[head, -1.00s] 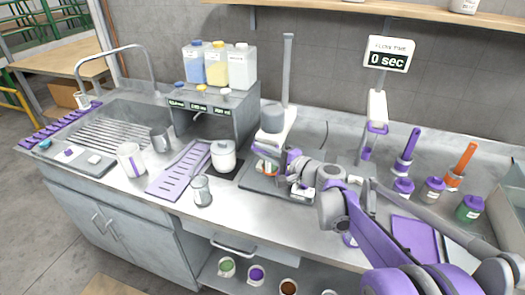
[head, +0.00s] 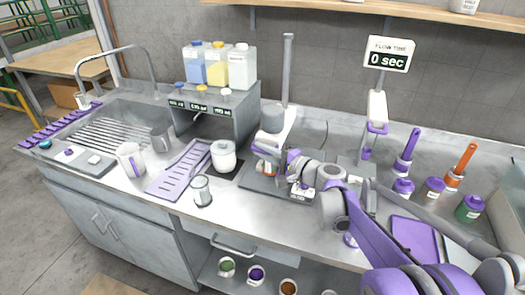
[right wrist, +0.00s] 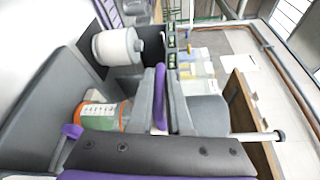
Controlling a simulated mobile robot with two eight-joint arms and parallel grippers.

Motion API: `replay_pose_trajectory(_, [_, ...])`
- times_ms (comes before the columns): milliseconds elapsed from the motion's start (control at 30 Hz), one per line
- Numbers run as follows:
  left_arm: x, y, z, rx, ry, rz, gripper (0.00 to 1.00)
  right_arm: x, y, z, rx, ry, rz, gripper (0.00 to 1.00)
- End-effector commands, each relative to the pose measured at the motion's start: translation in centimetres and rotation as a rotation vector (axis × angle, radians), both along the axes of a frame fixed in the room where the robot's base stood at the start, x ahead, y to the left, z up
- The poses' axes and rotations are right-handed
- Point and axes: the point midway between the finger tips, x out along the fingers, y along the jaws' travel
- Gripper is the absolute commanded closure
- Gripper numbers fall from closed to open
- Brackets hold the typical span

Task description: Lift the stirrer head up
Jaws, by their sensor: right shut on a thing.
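The stirrer head (head: 272,119) is a grey motor cylinder on a white arm beside a tall grey post (head: 288,70). My right gripper (head: 262,150) is at its front, above the dark base plate (head: 262,190). In the right wrist view my right gripper (right wrist: 163,72) is shut on a purple handle (right wrist: 160,98), and the grey motor cylinder (right wrist: 207,114) is just behind it. A pot with an orange rim and green label (right wrist: 100,114) is below the gripper, mostly hidden in the head view. My left gripper is not in view.
A display reading 0 sec (head: 388,54) and several coloured jars, including a green one (head: 469,209), are to the right.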

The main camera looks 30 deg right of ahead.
Motion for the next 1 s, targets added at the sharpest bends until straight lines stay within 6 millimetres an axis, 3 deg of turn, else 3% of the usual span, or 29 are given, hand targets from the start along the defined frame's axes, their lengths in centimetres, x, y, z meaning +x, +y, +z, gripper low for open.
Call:
replay_pose_trajectory(167, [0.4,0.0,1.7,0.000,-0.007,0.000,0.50,0.0,0.0,2.0,-0.003,-0.001,0.001,1.00])
replay_pose_trajectory(533, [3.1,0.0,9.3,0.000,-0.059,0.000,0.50,0.1,0.0,11.1,-0.003,-0.008,0.001,1.00])
replay_pose_trajectory(900, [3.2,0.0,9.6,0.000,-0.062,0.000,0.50,0.1,-0.1,11.7,0.005,-0.005,-0.001,1.00])
replay_pose_trajectory(933, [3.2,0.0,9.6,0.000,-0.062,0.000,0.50,0.1,-0.1,11.7,0.005,-0.005,-0.001,0.82])
replay_pose_trajectory(1000, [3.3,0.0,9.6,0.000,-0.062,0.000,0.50,0.1,-0.1,11.7,0.005,-0.005,-0.001,0.69])
